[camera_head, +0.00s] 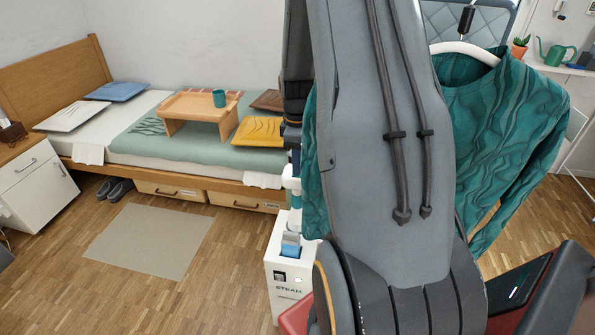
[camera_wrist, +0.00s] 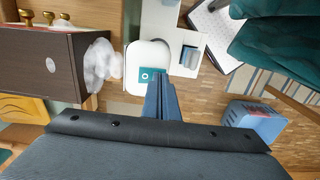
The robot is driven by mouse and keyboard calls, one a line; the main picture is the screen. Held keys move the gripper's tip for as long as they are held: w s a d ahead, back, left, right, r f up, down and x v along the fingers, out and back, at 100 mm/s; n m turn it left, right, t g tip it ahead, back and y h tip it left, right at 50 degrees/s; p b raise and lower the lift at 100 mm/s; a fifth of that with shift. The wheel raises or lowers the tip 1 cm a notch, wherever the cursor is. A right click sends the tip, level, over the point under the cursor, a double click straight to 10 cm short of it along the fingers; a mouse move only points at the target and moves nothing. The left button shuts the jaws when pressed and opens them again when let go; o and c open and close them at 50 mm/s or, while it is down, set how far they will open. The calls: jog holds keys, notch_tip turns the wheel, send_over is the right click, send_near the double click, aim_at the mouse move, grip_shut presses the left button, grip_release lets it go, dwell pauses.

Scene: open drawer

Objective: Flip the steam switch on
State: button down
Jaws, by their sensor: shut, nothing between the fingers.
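The white steamer box (camera_head: 284,300) marked STEAM stands on the floor left of my arm in the head view. A small dark switch (camera_head: 279,276) is on its face, with a small pale green spot beside it; I cannot tell its setting. A blue part (camera_head: 290,245) is on top. In the wrist view a white box (camera_wrist: 176,38) with a blue-grey part looks like the steamer; its switch cannot be made out. My gripper (camera_wrist: 160,80) is shut and empty, its fingers overlapping a white rounded piece with a teal square (camera_wrist: 151,74). The head view hides the gripper.
A teal shirt (camera_head: 520,110) hangs right of my arm in the head view. A bed (camera_head: 125,147) with a wooden tray table stands at the left. A dark cabinet (camera_wrist: 40,62) and a blue basket (camera_wrist: 256,122) flank the gripper in the wrist view. Floor (camera_head: 225,265) left of the steamer is clear.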

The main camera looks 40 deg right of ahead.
notch_tip(320, 180, up, 7)
jog(key=p, duration=0.5)
jog(key=shift+a, duration=0.1)
dwell(0.6)
jog(key=s+a+r+m+b, duration=0.1)
jog(key=s+a, duration=0.3)
jog(key=a, duration=0.4)
jog(key=s+a+r+m+t+b, duration=0.1)
jog(key=s+a+m, duration=0.3)
jog(key=a, duration=0.4)
jog(key=s+a+r+m+b, duration=0.1)
jog(key=s+a+m, duration=0.2)
jog(key=s+a, duration=0.2)
jog(key=a, duration=0.3)
jog(key=shift+s+a+r+b, duration=0.25)
jog(key=shift+r+b, duration=0.05)
jog(key=shift+b, duration=0.1)
